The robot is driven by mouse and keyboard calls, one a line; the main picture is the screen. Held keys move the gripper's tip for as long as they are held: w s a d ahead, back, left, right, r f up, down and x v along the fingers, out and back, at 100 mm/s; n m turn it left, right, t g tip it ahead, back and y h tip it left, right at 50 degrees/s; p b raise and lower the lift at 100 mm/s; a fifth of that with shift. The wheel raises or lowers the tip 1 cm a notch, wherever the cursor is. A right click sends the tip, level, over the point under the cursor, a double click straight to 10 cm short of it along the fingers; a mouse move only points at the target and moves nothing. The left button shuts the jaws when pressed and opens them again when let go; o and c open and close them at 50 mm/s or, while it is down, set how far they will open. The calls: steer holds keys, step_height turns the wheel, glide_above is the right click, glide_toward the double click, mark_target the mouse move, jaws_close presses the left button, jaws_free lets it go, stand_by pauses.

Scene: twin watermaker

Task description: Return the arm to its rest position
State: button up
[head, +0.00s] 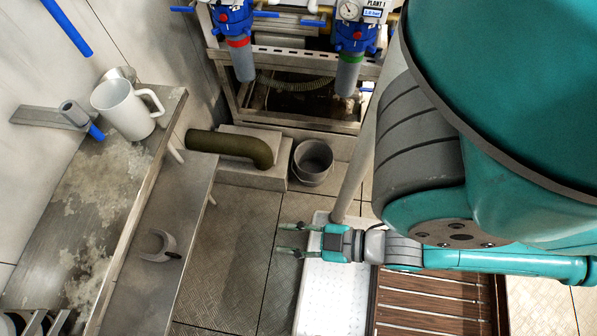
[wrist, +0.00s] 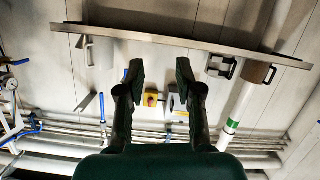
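My gripper (head: 291,241) is teal with dark fingers and points left in the head view, over the tiled floor and the edge of a white dimpled surface. Its two fingers stand apart with nothing between them. In the wrist view my gripper (wrist: 157,78) also shows both fingers spread and empty, with a wall, pipes and a shelf beyond. My arm is folded on the right side of the head view, its large teal and grey links covering much of that side.
A metal bench (head: 70,215) stands left, with a white mug (head: 125,108) on it. A lower shelf holds a grey clamp-like part (head: 160,246). A bucket (head: 313,161) and a dark elbow pipe (head: 230,146) are ahead. Blue-topped filters (head: 349,73) hang behind. Open floor lies left of my gripper.

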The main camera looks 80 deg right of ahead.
steer(key=shift+s+d+r+m, duration=0.15)
steer(key=shift+s+r+m, duration=0.65)
steer(key=shift+m, duration=0.4)
stand_by(0.5)
